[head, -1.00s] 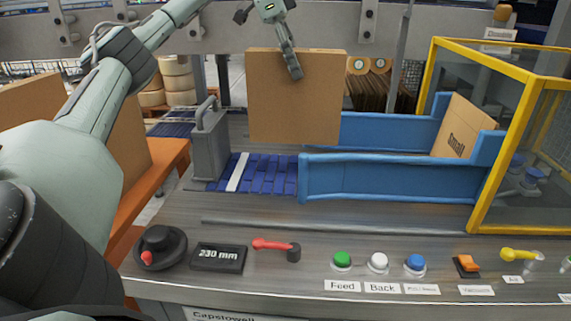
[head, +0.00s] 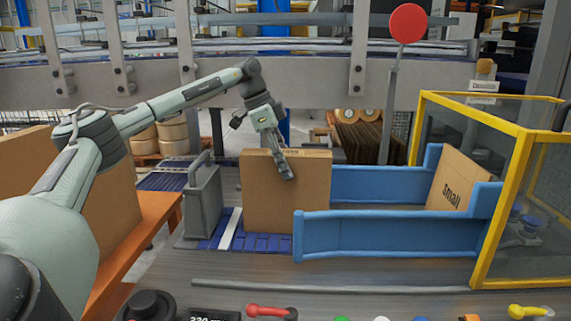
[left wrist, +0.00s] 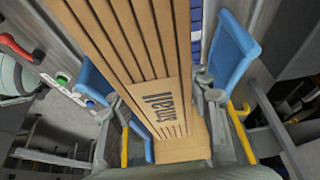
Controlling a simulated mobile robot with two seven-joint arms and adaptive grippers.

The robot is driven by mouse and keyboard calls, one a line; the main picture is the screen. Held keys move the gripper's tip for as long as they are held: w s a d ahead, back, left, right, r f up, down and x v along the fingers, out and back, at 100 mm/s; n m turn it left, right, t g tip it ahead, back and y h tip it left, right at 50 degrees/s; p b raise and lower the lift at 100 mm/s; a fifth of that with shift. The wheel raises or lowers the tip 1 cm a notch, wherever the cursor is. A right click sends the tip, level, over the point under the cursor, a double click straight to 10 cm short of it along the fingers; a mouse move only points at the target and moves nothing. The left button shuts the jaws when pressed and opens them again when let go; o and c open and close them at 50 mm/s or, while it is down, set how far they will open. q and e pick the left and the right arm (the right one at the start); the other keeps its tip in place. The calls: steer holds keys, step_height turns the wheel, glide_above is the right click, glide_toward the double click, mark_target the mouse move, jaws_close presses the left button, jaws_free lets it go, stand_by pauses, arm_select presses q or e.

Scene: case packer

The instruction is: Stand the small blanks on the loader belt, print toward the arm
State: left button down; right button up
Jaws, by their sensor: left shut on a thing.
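My left gripper (head: 285,165) is shut on a bundle of small brown blanks (head: 285,195), gripped near its top edge. The bundle is upright, with a plain face toward the head camera. In the left wrist view several blanks (left wrist: 135,40) run between the fingers, and "Small" print shows on them. The bundle's lower edge is at the blue loader belt (head: 272,244), just left of the blue side guides (head: 390,235); I cannot tell whether it rests there. Another blank (head: 455,182) printed "Small" leans at the belt's right end. My right gripper is out of view.
A grey upright block (head: 203,205) stands left of the bundle. A yellow-framed guard (head: 510,130) encloses the right end. A red disc on a post (head: 408,23) rises behind. An orange-edged table (head: 150,225) with large cardboard is at left. A red lever (head: 268,311) is in front.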

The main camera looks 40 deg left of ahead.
arm_select(q)
steer(key=c, duration=1)
jaws_free()
steer(key=shift+o, duration=1.3)
steer(key=v, duration=1.1)
steer(key=shift+s+a+r, duration=0.15)
steer(key=shift+r, duration=0.35)
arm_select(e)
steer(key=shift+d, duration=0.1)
